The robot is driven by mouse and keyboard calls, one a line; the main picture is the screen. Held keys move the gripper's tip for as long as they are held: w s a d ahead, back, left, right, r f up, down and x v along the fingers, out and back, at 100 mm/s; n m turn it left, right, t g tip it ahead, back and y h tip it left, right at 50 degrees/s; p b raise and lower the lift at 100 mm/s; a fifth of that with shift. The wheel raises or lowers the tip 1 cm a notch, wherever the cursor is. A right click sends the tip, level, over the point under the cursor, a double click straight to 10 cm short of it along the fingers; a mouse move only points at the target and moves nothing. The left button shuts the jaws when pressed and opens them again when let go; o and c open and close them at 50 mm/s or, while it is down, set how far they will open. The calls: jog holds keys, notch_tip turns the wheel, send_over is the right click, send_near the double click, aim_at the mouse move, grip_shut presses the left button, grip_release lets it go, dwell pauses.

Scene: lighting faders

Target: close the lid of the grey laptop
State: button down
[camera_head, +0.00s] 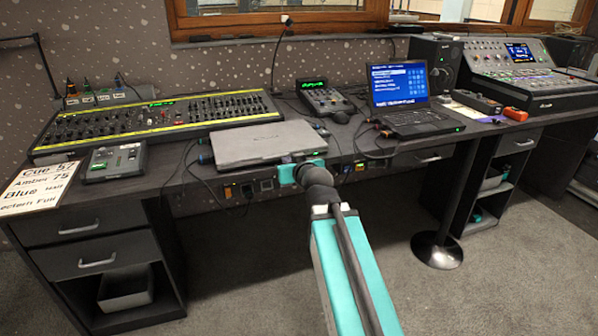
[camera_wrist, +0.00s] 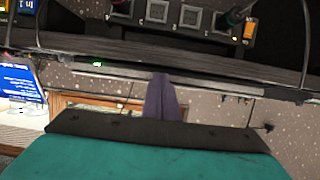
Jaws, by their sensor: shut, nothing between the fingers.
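The grey laptop (camera_head: 265,143) lies flat on the desk in the head view, and its lid looks down on its base.
A second, black laptop (camera_head: 412,118) stands open with a blue screen to the right. A long fader console (camera_head: 160,122) is behind and left of the grey laptop. A small fader box (camera_head: 113,162) and loose cables are nearby. Cables and sockets hang under the desk edge.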

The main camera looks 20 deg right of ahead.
jog(key=s+r+b, duration=0.1)
jog(key=b, duration=0.1)
jog(key=shift+s+a+b, duration=0.1)
jog(key=shift+s+b, duration=0.1)
jog(key=shift+b, duration=0.2)
jog(key=b, duration=0.3)
jog(key=shift+s+r+b, duration=0.3)
jog(key=shift+s, duration=0.1)
jog(key=b+v, duration=0.1)
jog(key=b, duration=0.4)
jog(key=shift+s, duration=0.35)
jog(key=r+b+v, duration=0.1)
jog(key=b+v, duration=0.7)
jog(key=v, duration=0.1)
jog(key=shift+w+t, duration=0.2)
jog(key=shift+t, duration=0.1)
jog(key=shift+a+r, duration=0.1)
jog(key=shift+r, duration=0.05)
jog(key=shift+w, duration=0.1)
